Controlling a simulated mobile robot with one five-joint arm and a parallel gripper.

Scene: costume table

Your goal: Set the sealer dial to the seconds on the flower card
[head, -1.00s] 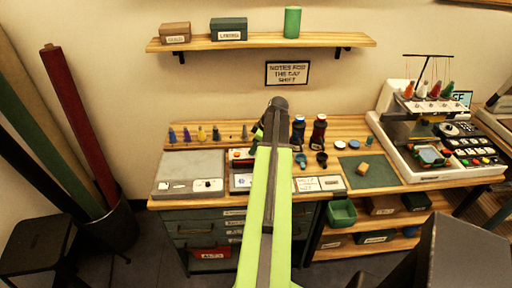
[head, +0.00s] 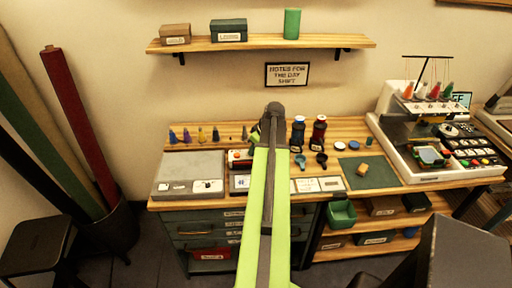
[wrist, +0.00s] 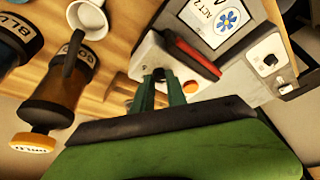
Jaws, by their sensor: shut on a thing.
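The sealer (wrist: 150,57) is a pale box with a red-and-black bar along one side and an orange button. My gripper (wrist: 163,78) is shut on its small dial, which is mostly hidden between the teal fingertips. The dial's marks and setting cannot be read. The flower card (wrist: 215,18) lies beside the sealer, with "ACT 2" and a blue flower; no seconds figure is legible. In the head view my arm covers my gripper and part of the sealer (head: 236,160).
Dark bottles (head: 318,132) with coloured caps stand right of my arm; one shows with an orange cap (wrist: 33,142) in the wrist view. A white cup (wrist: 88,18) is near it. A grey plate (head: 190,165) lies left, a green mat (head: 368,173) right.

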